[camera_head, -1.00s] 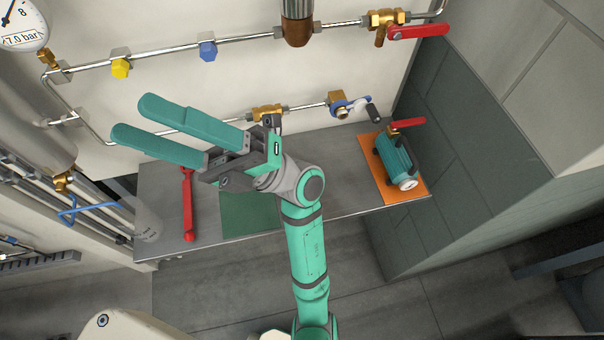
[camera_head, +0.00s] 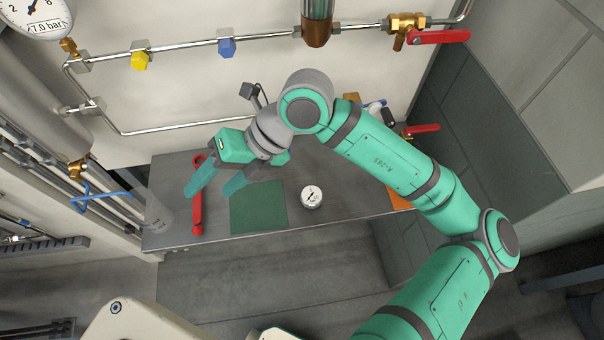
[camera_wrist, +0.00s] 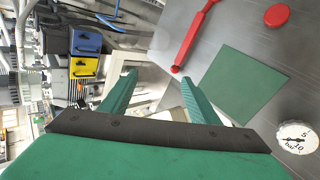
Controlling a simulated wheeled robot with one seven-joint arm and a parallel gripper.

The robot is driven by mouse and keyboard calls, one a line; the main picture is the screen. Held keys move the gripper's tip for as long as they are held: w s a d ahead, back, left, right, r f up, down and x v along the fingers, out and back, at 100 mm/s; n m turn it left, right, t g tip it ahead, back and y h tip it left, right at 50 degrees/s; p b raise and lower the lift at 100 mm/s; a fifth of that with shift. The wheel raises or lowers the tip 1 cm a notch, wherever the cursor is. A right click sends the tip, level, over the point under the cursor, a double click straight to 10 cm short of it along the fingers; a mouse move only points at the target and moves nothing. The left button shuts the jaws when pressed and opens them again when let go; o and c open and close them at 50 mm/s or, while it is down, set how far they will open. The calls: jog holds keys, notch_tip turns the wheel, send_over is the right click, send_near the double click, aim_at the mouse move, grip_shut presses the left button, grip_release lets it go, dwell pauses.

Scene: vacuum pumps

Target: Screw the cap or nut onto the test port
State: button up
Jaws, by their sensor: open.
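My gripper (camera_head: 212,188) is open, with nothing between its fingers, above the left part of the grey bench. Its two teal fingers also show in the wrist view (camera_wrist: 159,80). A round red piece (camera_wrist: 276,15), perhaps the cap, lies on the bench beyond the green mat in the wrist view; in the head view I cannot make it out near the gripper. A yellow hex cap (camera_head: 140,61) and a blue hex cap (camera_head: 226,47) sit on the upper pipe. I cannot tell which fitting is the test port; my arm hides part of the lower pipe.
A red wrench (camera_head: 197,213) lies left of the green mat (camera_head: 259,207). A small gauge (camera_head: 312,197) lies right of the mat. A clear cylinder (camera_head: 157,219) stands at the bench's left end. A red-handled valve (camera_head: 438,37) is upper right. My arm mostly covers the orange mat (camera_head: 400,200).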

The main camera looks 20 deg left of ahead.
jog(key=w+d+f+m+t+h, duration=0.25)
jog(key=w+d+f+h, duration=0.2)
jog(key=w+d, duration=0.3)
jog(key=t+h, duration=0.3)
send_over(312, 194)
jog(key=shift+d+f+m+y, duration=0.1)
jog(key=shift+f+m+y, duration=0.15)
jog(key=shift+f, duration=0.2)
jog(key=shift+s, duration=0.1)
jog(key=shift+f, duration=0.15)
jog(key=shift+f, duration=4.35)
